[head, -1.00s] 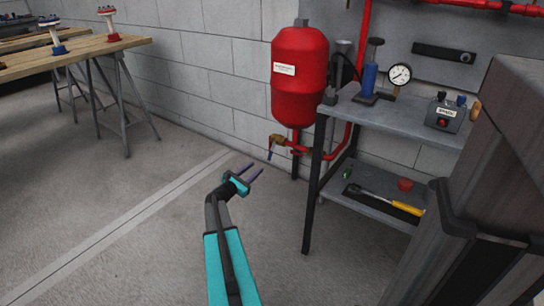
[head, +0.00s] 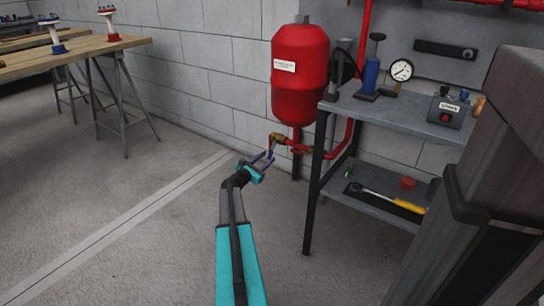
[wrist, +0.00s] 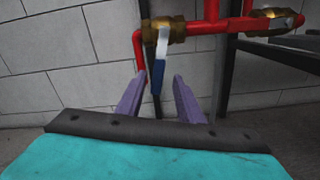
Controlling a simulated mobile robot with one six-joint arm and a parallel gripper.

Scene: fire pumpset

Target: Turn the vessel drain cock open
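The red vessel (head: 299,75) hangs on the grey block wall, with red pipe and brass fittings below it. The drain cock (head: 278,138) is a brass valve at the pipe's left end. In the wrist view its brass body (wrist: 170,30) is at the top, and its lever (wrist: 157,75), silver above with a blue grip, hangs down. My gripper (head: 267,155) is just below the brass body. In the wrist view my gripper (wrist: 160,80) is open, its two purple fingers either side of the blue grip with gaps. I cannot tell whether the lever is between them in depth.
A grey bench (head: 400,110) with a gauge, a blue pump and a control box stands to the right. Its lower shelf (head: 375,205) holds a ratchet and a red cap. A second brass valve (wrist: 275,20) is on the right.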

